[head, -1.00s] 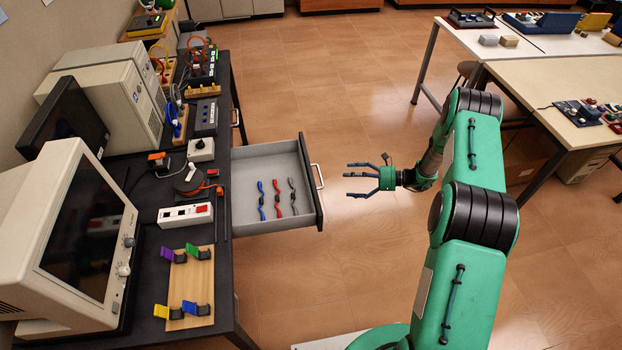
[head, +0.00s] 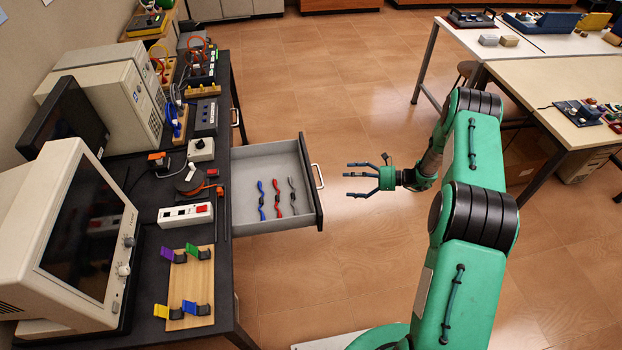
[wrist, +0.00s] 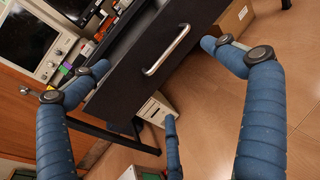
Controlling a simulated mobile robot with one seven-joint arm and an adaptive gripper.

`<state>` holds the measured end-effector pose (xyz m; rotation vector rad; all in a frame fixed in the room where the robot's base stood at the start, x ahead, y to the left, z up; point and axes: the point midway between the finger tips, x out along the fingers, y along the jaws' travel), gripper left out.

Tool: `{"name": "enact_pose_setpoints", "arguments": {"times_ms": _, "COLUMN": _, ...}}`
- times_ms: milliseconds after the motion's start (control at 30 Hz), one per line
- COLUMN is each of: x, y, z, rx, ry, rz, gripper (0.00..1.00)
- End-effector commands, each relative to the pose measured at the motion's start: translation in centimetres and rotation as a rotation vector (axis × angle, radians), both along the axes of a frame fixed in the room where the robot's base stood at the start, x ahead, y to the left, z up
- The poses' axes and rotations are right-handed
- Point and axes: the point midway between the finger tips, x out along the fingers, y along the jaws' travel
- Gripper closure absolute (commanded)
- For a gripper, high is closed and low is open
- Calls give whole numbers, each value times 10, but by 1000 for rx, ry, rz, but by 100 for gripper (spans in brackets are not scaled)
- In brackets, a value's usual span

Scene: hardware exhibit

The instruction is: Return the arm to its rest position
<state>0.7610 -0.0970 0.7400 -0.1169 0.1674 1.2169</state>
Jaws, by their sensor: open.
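My green arm reaches in from the right in the head view. My gripper (head: 362,179) is open and empty, its dark fingers spread and pointing left. It hangs in the air to the right of the open drawer (head: 250,169), apart from the handle (head: 318,176). In the wrist view my blue-grey fingers (wrist: 165,110) are spread wide with nothing between them. The drawer front (wrist: 130,80) and its metal handle (wrist: 166,50) show beyond them.
The drawer holds a blue (head: 261,200), a red (head: 277,199) and a grey item (head: 292,196). The dark bench (head: 150,190) carries a monitor (head: 80,235) and electronics. A pale table (head: 560,90) stands at the right. Floor between is clear.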

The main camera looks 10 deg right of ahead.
Motion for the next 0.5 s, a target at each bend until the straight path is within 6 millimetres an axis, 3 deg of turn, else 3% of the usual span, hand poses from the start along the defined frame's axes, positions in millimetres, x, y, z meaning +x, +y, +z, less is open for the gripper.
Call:
{"name": "enact_pose_setpoints", "arguments": {"times_ms": 267, "x": -2, "y": -7, "z": 1, "rx": 0, "ry": 0, "rz": 0, "gripper": 0}}
{"name": "enact_pose_setpoints", "arguments": {"times_ms": 500, "x": -11, "y": -32, "z": 6, "rx": 0, "ry": 0, "rz": -2, "gripper": 0}}
